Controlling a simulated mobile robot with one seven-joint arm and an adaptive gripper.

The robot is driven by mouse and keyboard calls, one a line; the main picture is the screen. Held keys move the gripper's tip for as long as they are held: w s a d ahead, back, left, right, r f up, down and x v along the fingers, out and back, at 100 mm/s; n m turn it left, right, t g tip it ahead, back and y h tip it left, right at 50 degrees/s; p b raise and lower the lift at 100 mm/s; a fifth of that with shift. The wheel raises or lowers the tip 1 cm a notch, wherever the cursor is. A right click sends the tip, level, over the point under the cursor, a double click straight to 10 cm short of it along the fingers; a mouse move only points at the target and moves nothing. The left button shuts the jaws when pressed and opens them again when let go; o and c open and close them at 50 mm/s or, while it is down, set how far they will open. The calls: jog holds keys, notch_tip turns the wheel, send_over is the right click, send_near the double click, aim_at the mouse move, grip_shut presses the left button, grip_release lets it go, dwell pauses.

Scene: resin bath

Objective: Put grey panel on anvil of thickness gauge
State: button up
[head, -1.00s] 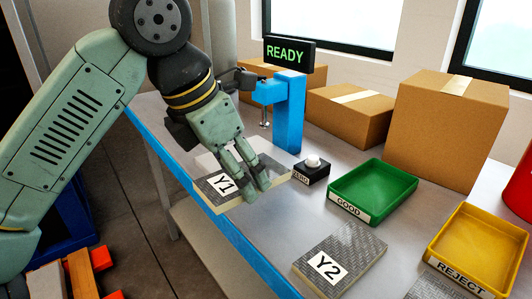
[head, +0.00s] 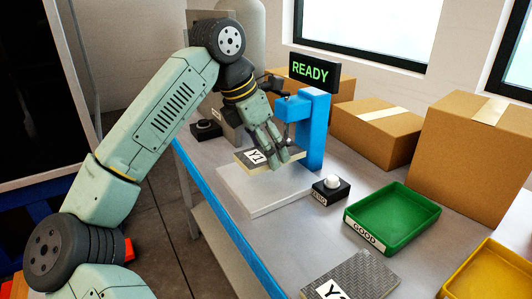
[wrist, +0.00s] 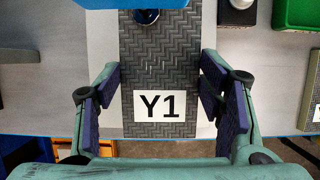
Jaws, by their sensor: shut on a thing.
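The grey panel (head: 268,156), labelled Y1, has a woven dark top and pale edges. My gripper (head: 277,157) is shut on it across its width. In the wrist view, the panel (wrist: 160,70) lies between the two fingers (wrist: 160,108). The blue thickness gauge (head: 313,130) stands behind it, its display reading READY. The panel's far end reaches under the gauge's blue arm, and a round blue-black part (wrist: 148,17) shows over it. The pale base plate (head: 262,206) is below the panel. The anvil is hidden, and I cannot tell whether the panel touches it.
A black ZERO button box (head: 331,190) stands right of the base plate. The green GOOD tray (head: 395,240) and yellow REJECT tray (head: 490,270) lie farther right. Another woven panel (head: 365,272) is at the front. Cardboard boxes (head: 376,130) line the back.

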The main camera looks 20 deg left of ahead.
aim_at(262, 151)
jog(key=shift+w+a, duration=0.15)
jog(key=shift+w, duration=0.35)
notch_tip(262, 151, down, 4)
jog(key=shift+w+a+r+p, duration=0.1)
jog(key=shift+w+r+p, duration=0.05)
jog(key=shift+p, duration=0.25)
jog(key=shift+f+b, duration=0.6)
jog(key=shift+f, duration=0.05)
jog(key=o, duration=1.3)
jog(key=shift+r, duration=0.2)
jog(key=shift+r+p, duration=0.35)
jog(key=shift+p, duration=0.15)
jog(key=v, duration=1.2)
jog(key=shift+r, duration=0.15)
